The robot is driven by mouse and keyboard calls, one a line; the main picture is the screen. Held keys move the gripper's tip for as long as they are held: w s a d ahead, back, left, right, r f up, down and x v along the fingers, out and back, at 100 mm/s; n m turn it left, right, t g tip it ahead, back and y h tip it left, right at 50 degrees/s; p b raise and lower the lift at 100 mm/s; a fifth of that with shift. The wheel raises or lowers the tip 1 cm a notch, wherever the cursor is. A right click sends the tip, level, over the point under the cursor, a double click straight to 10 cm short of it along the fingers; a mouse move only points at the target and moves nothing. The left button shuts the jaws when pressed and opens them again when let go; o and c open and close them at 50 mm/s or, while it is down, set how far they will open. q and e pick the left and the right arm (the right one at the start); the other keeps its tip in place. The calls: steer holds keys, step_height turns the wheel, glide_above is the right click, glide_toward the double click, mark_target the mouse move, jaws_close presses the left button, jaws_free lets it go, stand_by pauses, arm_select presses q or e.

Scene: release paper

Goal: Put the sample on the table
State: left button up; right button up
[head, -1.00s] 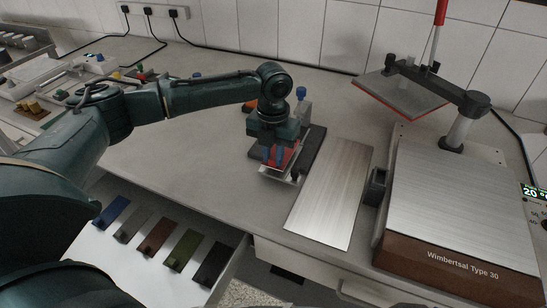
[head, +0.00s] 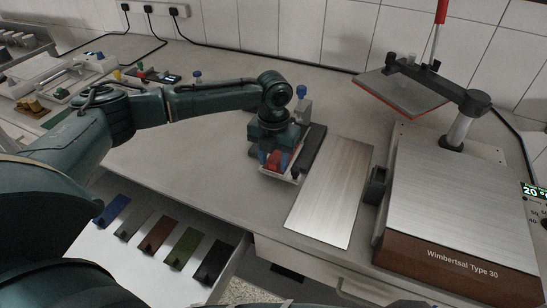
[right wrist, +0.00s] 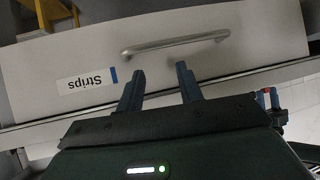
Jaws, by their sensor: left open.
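My left gripper (head: 274,162) points down over a small dark device with a pale metal front edge (head: 290,180) on the bench. Its blue fingers are open and apart, with a red piece (head: 276,160) showing between them, which may be the sample. I cannot tell whether the fingers touch it. The gripper hides part of the device.
A bare metal plate (head: 333,190) lies right of the device. The Wimbertsal Type 30 press (head: 455,215) stands at the right. An open drawer (head: 232,268) at the front holds several coloured strips. The bench (head: 190,165) under my left arm is clear.

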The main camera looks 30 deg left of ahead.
arm_select(q)
steer(key=shift+r, duration=0.15)
steer(key=shift+r, duration=0.35)
step_height(320, 180, up, 11)
steer(key=shift+r+b, duration=0.2)
steer(key=shift+b, duration=0.2)
steer(key=shift+s+f, duration=0.1)
